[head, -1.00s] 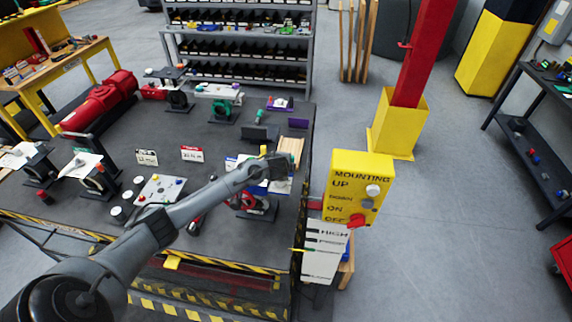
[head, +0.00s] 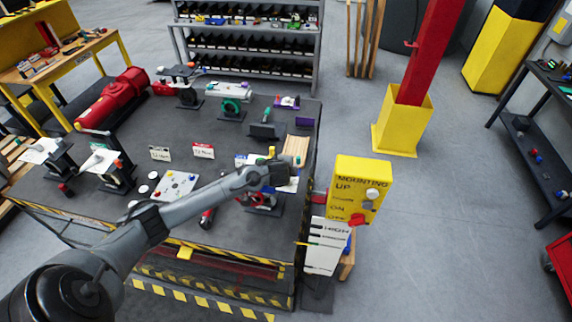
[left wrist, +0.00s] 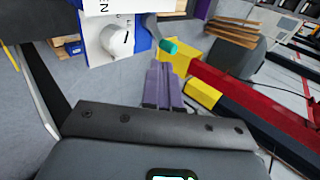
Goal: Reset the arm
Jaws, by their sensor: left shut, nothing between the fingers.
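My left gripper (head: 282,172) is over the right end of the dark workbench (head: 225,225), beside a small blue and white valve unit (head: 246,160). In the left wrist view its two purple-grey fingers (left wrist: 170,82) are together, with nothing between them. Just past the fingertips is a teal round-ended part (left wrist: 172,47); I cannot tell whether they touch. Left of it is a white panel with a round white knob (left wrist: 118,40) and blue sides. In the head view my gripper partly hides the unit. My right gripper is not in view.
A yellow control box marked MOUNTING (head: 360,190) stands right of the bench, with a white labelled panel (head: 326,246) below it. A red post in a yellow base (head: 402,125) stands behind. Several fixtures, valves and a red cylinder (head: 115,97) crowd the bench.

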